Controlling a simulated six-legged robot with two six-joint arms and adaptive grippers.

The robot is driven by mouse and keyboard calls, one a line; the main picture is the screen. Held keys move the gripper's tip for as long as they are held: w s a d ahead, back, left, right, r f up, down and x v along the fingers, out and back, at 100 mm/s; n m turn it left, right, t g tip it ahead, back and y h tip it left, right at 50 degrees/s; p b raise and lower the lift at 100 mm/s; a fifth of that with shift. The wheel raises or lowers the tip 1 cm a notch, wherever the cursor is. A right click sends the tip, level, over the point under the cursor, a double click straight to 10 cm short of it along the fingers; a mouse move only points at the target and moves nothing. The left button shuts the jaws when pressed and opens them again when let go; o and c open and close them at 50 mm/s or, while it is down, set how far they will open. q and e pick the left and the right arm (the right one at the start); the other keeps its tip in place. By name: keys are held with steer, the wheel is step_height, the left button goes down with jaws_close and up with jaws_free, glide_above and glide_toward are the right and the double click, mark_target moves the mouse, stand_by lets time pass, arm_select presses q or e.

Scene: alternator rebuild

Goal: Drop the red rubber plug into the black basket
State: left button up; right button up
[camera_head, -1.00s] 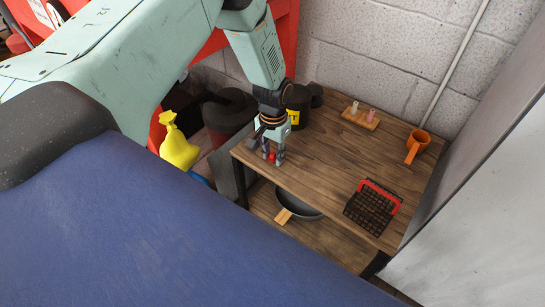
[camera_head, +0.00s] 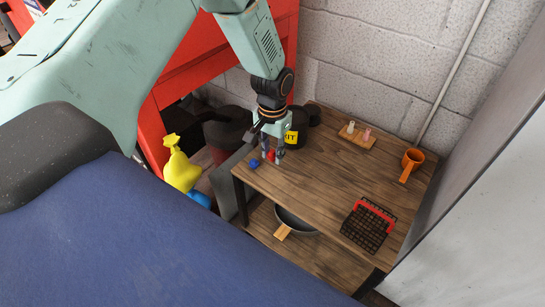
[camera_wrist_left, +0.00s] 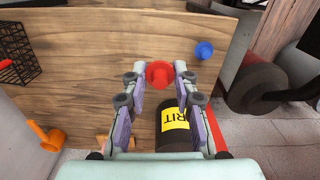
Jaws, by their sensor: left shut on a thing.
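The red rubber plug (camera_head: 271,155) is between the fingertips of my left gripper (camera_head: 272,154), which is shut on it. In the left wrist view the plug's round red face (camera_wrist_left: 160,73) shows between the two fingertips (camera_wrist_left: 160,70). The plug is over the left end of the wooden table; its exact height above the top is hard to tell. The black wire basket (camera_head: 365,227) with a red handle stands at the table's right front, well apart from my gripper. Part of it shows at the left wrist view's left edge (camera_wrist_left: 15,68). My right gripper is not in view.
A blue plug (camera_head: 254,163) lies near the table's left edge, close to my gripper. A black jar with a yellow label (camera_head: 297,128) stands just behind. The table's middle (camera_head: 325,180) is clear.

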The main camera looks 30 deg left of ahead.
mark_target(273, 150)
arm_select(q)
steer(key=shift+r, duration=0.6)
steer(key=shift+r+p, duration=1.8)
steer(key=shift+p, duration=0.4)
